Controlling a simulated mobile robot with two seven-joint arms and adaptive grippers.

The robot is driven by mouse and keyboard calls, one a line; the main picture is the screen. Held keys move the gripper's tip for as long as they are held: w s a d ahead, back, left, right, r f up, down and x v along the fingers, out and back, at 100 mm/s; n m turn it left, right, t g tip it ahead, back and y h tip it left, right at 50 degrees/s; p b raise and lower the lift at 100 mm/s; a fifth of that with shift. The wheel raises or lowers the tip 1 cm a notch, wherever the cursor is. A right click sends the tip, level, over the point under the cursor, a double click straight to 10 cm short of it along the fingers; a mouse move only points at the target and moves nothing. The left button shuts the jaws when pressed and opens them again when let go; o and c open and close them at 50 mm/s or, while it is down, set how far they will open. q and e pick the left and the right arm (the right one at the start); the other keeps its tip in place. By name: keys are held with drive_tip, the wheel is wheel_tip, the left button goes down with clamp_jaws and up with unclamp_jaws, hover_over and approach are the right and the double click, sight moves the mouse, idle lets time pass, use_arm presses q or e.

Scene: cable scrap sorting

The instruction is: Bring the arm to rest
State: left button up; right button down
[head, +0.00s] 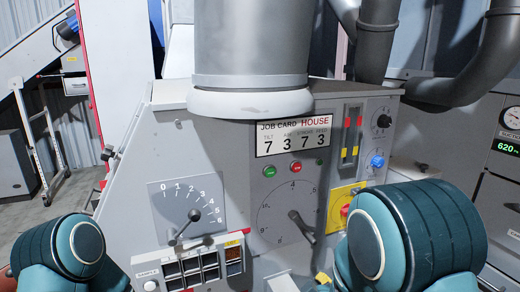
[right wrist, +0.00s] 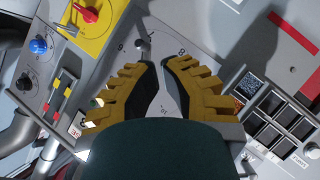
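My right arm (head: 415,235) comes in at the lower right of the head view, its teal joint in front of the machine panel. Only a small yellow bit of my right gripper (head: 322,279) shows there, below the large dial. In the right wrist view the right gripper (right wrist: 160,64) has two yellow ribbed fingers with dark pads. A gap lies between them with nothing held, and the dial face shows through it. My left arm (head: 75,250) is at the lower left of the head view; its gripper is out of sight.
The grey machine panel (head: 165,135) fills the middle. A thick grey pipe (head: 250,45) stands above.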

drive_tip(key=s+f+m+g+y, duration=0.1)
drive_tip(key=s+f+m+g, duration=0.2)
drive_tip(key=f, duration=0.4)
drive_tip(key=s+f+m+g+y, duration=0.1)
drive_tip(key=s+f+m+g, duration=0.15)
drive_tip(key=s+f, duration=0.4)
drive_tip(key=s+a+f+m+g+y, duration=0.1)
drive_tip(key=s+a+f+m+g, duration=0.1)
drive_tip(key=s, duration=0.3)
drive_tip(key=s+a+f+m+g+y, duration=0.2)
drive_tip(key=s+a+f+g, duration=0.1)
drive_tip(key=s, duration=0.3)
drive_tip(key=shift+f+m+g, duration=0.35)
drive_tip(key=shift+f+g, duration=0.4)
drive_tip(key=shift+f, duration=0.1)
drive_tip(key=shift+d, duration=0.1)
